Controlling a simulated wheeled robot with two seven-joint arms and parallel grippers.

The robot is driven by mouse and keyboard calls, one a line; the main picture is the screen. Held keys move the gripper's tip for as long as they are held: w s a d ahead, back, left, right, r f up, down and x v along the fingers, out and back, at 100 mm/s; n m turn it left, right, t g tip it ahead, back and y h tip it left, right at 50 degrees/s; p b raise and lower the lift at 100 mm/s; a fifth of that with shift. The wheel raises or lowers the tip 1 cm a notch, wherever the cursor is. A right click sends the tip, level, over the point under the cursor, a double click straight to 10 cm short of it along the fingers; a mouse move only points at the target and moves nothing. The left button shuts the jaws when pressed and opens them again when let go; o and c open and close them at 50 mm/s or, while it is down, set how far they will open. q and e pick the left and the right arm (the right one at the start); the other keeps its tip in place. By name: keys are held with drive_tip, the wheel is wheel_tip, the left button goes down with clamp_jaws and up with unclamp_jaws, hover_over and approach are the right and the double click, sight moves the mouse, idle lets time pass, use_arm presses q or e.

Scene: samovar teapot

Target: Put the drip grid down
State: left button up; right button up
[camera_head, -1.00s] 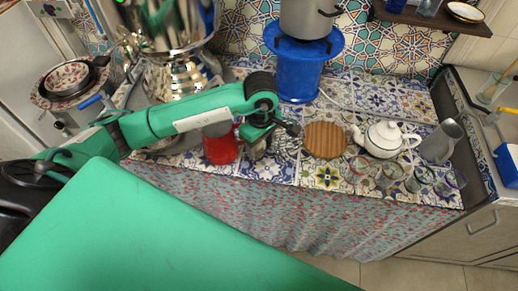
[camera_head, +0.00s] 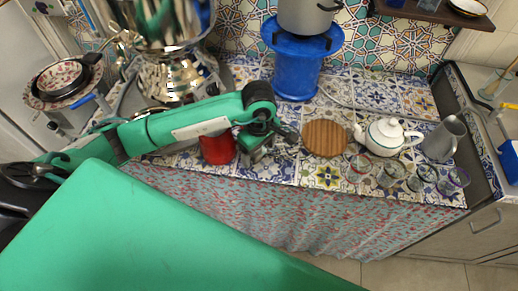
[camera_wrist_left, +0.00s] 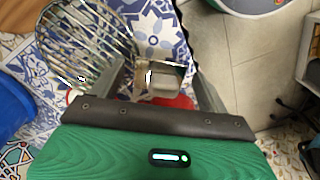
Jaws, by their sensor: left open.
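The drip grid, a round silver wire grid (camera_wrist_left: 82,42), lies at the upper left of the left wrist view on the patterned tiles. My left gripper (camera_wrist_left: 160,68) is open there, its left finger close to the grid's right rim; I cannot tell whether they touch. A small shiny metal piece (camera_wrist_left: 162,76) shows between the fingers. In the head view my left gripper (camera_head: 277,140) is low over the counter, between the red mug (camera_head: 216,148) and the round wooden board (camera_head: 325,138), and hides most of the grid. My right gripper is not in view.
The shiny samovar (camera_head: 172,75) stands behind my arm. A blue stand (camera_head: 295,75) with a metal pot (camera_head: 308,15) is behind the gripper. A white teapot (camera_head: 386,136), a grey jug (camera_head: 443,139) and several glasses stand to the right. The counter's front edge is close.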

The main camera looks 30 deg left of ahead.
use_arm(q)
drive_tip(key=shift+r+p, duration=0.2)
drive_tip(key=shift+p, duration=0.1)
wheel_tip(320, 180, up, 4)
drive_tip(key=shift+w+b, duration=0.1)
drive_tip(key=shift+b, duration=0.4)
wheel_tip(320, 180, up, 8)
drive_tip(key=shift+b, duration=0.45)
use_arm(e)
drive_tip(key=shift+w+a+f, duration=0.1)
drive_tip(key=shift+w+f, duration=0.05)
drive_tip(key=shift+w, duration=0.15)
use_arm(q)
drive_tip(key=shift+f, duration=0.1)
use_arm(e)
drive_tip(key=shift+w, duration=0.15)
